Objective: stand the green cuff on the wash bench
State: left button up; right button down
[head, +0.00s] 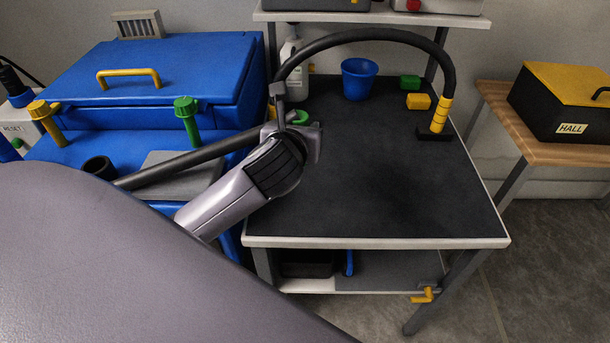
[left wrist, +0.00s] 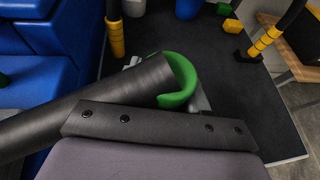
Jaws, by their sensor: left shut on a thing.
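The green cuff (head: 301,117) sits at the end of a thick black hose (head: 190,158) that slants in from the left. In the left wrist view the cuff (left wrist: 181,82) shows as a green curved rim at the hose's end. My left gripper (head: 290,128) is shut on the cuff, above the left part of the wash bench (head: 390,190). The fingers and arm hide much of the cuff, and the hose covers part of the fingers in the wrist view. My right gripper is not in view.
A black arch (head: 365,37) with yellow-banded feet spans the bench; its left foot shows in the wrist view (left wrist: 116,38). A blue bucket (head: 359,79), white bottle (head: 292,55), green block (head: 410,82) and yellow block (head: 418,101) stand behind. The bench's front and middle are clear.

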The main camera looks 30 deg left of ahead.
pick_arm(q)
notch_tip(320, 180, down, 12)
jog(key=b, duration=0.2)
jog(key=shift+r+b, duration=0.2)
jog(key=shift+b, duration=0.15)
jog(key=o, duration=1.1)
jog(key=shift+f, duration=0.1)
jog(key=shift+s+d+r, duration=0.15)
jog(key=shift+s+r, duration=0.1)
jog(key=shift+r, duration=0.05)
jog(key=p+v, duration=0.1)
jog(key=v, duration=1)
jog(key=shift+s+d+p, duration=0.1)
jog(key=shift+s+p, duration=0.1)
jog(key=shift+p, duration=0.2)
